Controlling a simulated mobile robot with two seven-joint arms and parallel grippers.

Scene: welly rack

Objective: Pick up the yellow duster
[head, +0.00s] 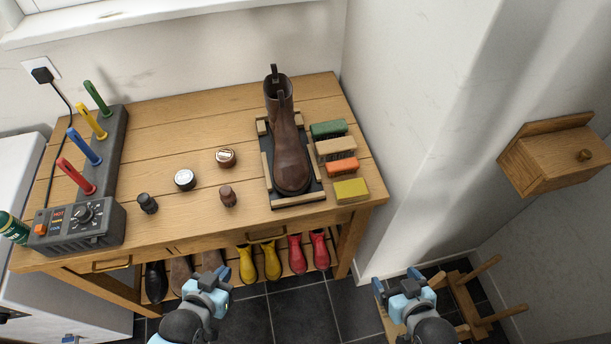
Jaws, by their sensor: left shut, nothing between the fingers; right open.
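The yellow duster is most likely the yellow block (351,190) at the front right corner of the wooden table (160,218). It lies just in front of an orange block (343,166), and nothing holds it. My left gripper (211,279) is shut and empty, below the table's front edge in the picture, left of the yellow block. My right gripper (403,283) is open and empty, below and to the right of the yellow block, off the table.
A brown boot (288,150) stands in a dark tray left of the blocks. Tan (335,148) and green (328,129) blocks lie behind. Small jars (184,180) sit mid-table. A boot dryer (85,225) is at left. A wooden wall box (555,160) and an upturned rack (465,300) are at right.

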